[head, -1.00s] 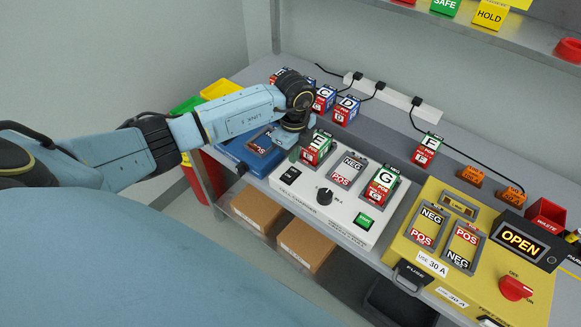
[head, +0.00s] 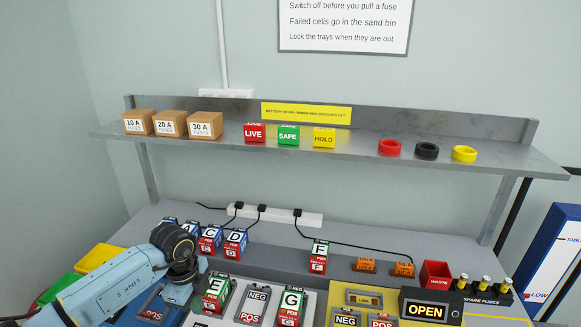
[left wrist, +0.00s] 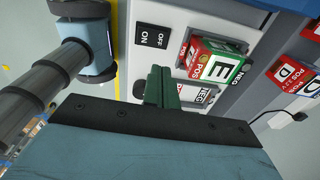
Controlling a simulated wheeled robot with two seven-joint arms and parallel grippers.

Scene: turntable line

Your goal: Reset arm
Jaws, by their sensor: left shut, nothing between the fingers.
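My left gripper (head: 180,293) is low at the left of the head view, just left of cell E (head: 216,291). In the left wrist view its green fingers (left wrist: 160,88) are together with nothing between them. Cell E (left wrist: 218,62) stands in its holder close beyond the fingertips, and the fingers look apart from it. My right gripper is in neither view.
Cell G (head: 290,306) stands right of an empty holder (head: 252,304). Cells C (head: 210,240), D (head: 236,243) and F (head: 319,257) stand behind. A yellow unit's display (head: 427,310) reads OPEN. A shelf (head: 350,147) with fuse boxes and signs spans the back.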

